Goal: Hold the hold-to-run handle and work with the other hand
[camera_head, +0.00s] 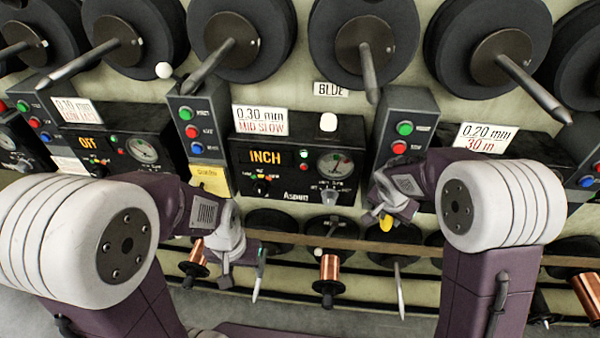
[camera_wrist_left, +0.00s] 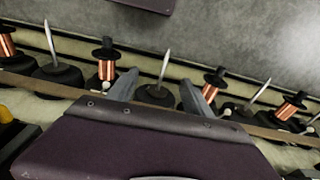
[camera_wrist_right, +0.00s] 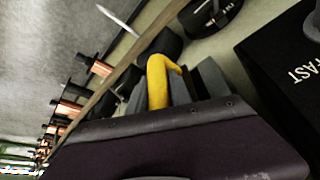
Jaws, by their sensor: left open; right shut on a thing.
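A yellow hold-to-run handle (camera_head: 386,222) shows at the right of the centre control box (camera_head: 300,203), partly covered by my right gripper (camera_head: 394,212). In the right wrist view the bent yellow handle (camera_wrist_right: 157,82) is between the fingers of my right gripper, which is shut on it. My left gripper (camera_head: 240,266) is open and empty, below and left of the centre box. In the left wrist view a pointed spindle (camera_wrist_left: 164,68) shows beyond its open fingers (camera_wrist_left: 162,92). The centre box has a lit INCH display (camera_head: 266,157), a gauge (camera_head: 335,164) and a selector knob (camera_head: 262,186).
Button boxes (camera_head: 198,135) with green, red and blue buttons flank the centre box. Black spools (camera_head: 262,65) on long spindles line the wall above. A brown rail (camera_head: 340,243) runs below, with copper spools (camera_head: 329,267) and bare spindles. The grey floor beneath is open.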

